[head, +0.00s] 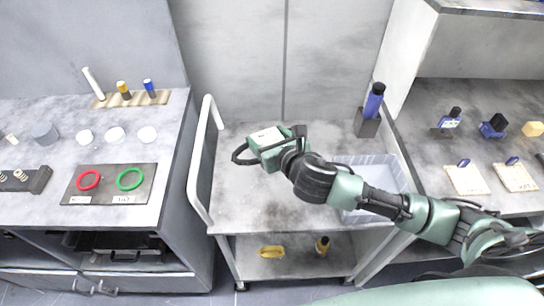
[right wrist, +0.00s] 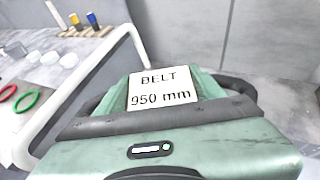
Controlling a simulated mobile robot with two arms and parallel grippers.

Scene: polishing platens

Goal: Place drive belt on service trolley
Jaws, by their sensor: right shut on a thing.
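The drive belt (head: 238,154) is a black loop with a white tag (right wrist: 160,88) that reads "BELT 950 mm" in the right wrist view. My right gripper (head: 270,146) is shut on it. The loop sticks out on both sides of the gripper, and its middle is hidden by the green gripper body. The service trolley (head: 240,200) is the grey cart with a white side handle in the middle of the head view. The gripper and belt appear over the back left part of its top; the height above it is hard to tell. My left gripper is not in view.
A pale bin (head: 352,216) and a blue bottle in a grey holder (head: 368,124) stand on the trolley's right side. The trolley's left and front top is clear. A left bench holds red (head: 88,171) and green rings; a right bench (head: 430,100) holds small items.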

